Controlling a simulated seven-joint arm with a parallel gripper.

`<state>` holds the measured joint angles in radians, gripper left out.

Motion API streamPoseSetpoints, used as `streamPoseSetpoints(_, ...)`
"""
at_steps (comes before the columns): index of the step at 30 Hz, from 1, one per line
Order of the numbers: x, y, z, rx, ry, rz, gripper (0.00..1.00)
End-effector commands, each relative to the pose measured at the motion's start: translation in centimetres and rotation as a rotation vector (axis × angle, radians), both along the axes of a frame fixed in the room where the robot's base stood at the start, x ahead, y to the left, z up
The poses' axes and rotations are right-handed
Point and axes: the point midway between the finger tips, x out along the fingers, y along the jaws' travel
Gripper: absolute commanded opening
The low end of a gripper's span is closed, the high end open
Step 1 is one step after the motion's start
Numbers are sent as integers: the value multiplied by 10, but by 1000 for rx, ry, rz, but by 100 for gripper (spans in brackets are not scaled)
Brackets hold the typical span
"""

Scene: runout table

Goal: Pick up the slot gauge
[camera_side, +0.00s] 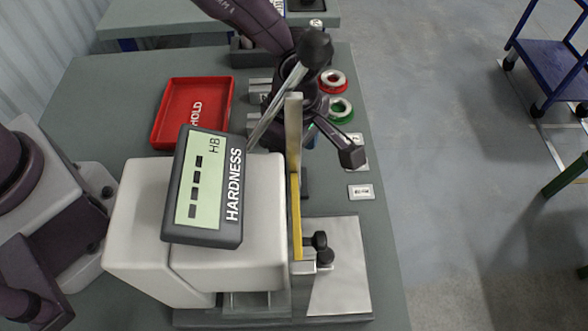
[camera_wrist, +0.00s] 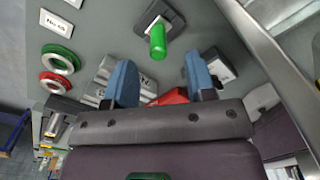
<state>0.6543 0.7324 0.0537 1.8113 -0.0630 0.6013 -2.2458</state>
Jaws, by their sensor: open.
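My gripper (camera_wrist: 160,76) is open, with its two blue fingers apart, in the wrist view. Grey metal blocks with dark lettering lie beside the left finger (camera_wrist: 113,69) and beyond the right finger (camera_wrist: 218,66). I cannot tell for sure which is the slot gauge. A green-handled piece (camera_wrist: 157,42) stands in a dark block ahead of the fingers. A red object (camera_wrist: 172,97) shows partly between them. In the side view grey blocks (camera_side: 260,86) lie left of my gripper (camera_side: 312,128), whose fingers are mostly hidden behind the tester's lever.
The hardness tester (camera_side: 205,190) and its lever (camera_side: 280,100) stand close to my gripper. A red HOLD tray (camera_side: 160,140) lies to the left. A red ring (camera_side: 323,82) and a green ring (camera_side: 333,108) lie to the right, near labels (camera_side: 361,192).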

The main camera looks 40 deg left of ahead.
Motion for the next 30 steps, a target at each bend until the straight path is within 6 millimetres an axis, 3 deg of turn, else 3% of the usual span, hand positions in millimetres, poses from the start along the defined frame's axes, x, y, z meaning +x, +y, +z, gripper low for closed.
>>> streamPoseSetpoints(8, 0, 1, -24, 0, 0, -1, 50)
streamPoseSetpoints(16, 2, 4, -62, 0, 1, -1, 50)
streamPoseSetpoints(26, 2, 3, -68, -2, -2, -1, 50)
streamPoseSetpoints(30, 2, 4, -68, -2, -1, -1, 18)
